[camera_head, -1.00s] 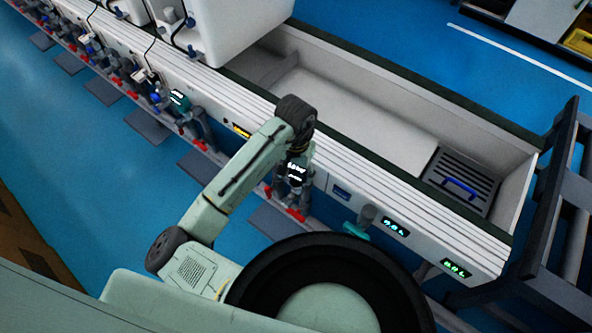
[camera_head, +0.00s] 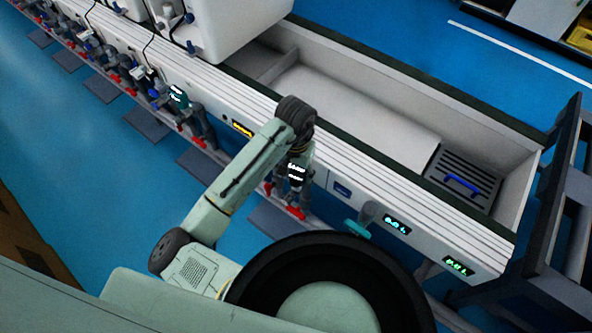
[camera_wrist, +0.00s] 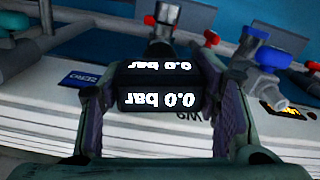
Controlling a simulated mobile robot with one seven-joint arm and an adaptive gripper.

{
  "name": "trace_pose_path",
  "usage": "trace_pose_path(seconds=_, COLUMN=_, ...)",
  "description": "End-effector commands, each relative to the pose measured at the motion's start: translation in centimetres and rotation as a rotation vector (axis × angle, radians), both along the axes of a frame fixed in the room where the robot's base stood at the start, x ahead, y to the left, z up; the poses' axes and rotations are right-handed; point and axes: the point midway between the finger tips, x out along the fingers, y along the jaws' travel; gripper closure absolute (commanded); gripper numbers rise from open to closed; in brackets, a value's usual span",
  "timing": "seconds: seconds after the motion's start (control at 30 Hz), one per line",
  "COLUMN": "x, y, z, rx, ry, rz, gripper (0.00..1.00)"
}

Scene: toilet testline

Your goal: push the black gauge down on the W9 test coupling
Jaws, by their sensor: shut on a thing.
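The black gauge (camera_wrist: 158,88) fills the middle of the wrist view and shows "0.0 bar" twice, upside down. My gripper (camera_wrist: 162,76) has a finger on each side of the gauge and is shut on it. In the head view the lit gauge (camera_head: 296,172) shows below the end of my arm. The W9 label (camera_wrist: 188,116) is upside down on the white panel beside the gauge. Where gauge and coupling meet is hidden.
A neighbouring coupling with a blue handle (camera_wrist: 262,56) stands to the right in the wrist view. A blue ZERO label (camera_wrist: 78,79) is at left. A white trough (camera_head: 350,110) lies behind the panel edge. A dark rack (camera_head: 560,200) stands at the right.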

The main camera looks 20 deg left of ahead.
Motion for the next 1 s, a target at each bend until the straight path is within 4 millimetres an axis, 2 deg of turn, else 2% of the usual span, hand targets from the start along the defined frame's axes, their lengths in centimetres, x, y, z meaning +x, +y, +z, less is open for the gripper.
trace_pose_path(seconds=0.3, x=-0.01, y=-0.01, z=-0.73, rx=-0.001, ry=0.000, rz=0.000, gripper=0.74)
trace_pose_path(seconds=0.33, x=-0.01, y=0.00, z=-0.65, rx=-0.001, ry=0.000, rz=0.000, gripper=0.43)
trace_pose_path(seconds=0.67, x=0.00, y=-0.01, z=-0.62, rx=0.000, ry=0.000, rz=0.000, gripper=0.21)
trace_pose_path(seconds=1.0, x=0.01, y=-0.02, z=-0.46, rx=0.000, ry=0.000, rz=0.000, gripper=0.20)
